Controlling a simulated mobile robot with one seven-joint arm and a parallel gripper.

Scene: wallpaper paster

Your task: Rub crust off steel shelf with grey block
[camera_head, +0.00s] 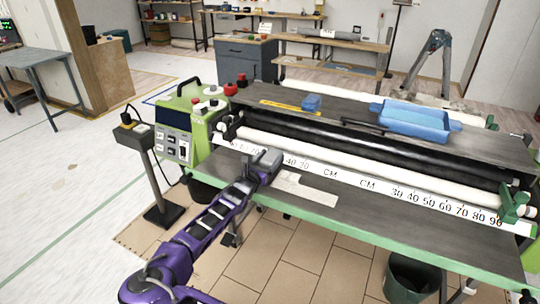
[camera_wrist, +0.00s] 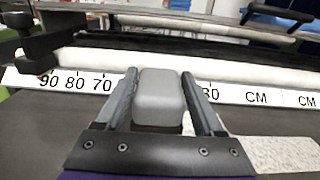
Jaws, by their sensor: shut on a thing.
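My gripper (camera_wrist: 160,100) is shut on the grey block (camera_wrist: 160,97), with one finger on each side of it. In the head view the grey block (camera_head: 267,159) is at the left part of the dark steel shelf (camera_head: 350,196), close to the white ruler strip. I cannot tell whether the block touches the shelf. A pale, speckled crust patch (camera_head: 306,188) lies on the shelf just right of my gripper. It also shows in the wrist view (camera_wrist: 275,153), to the right of and below the block, partly hidden behind my gripper.
A ruler strip (camera_head: 368,185) and white rollers (camera_head: 350,167) run behind the shelf. A green control unit (camera_head: 190,125) stands at the left end. A blue tray (camera_head: 415,119) and a small blue block (camera_head: 312,103) are on the upper board. The shelf's right part is clear.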

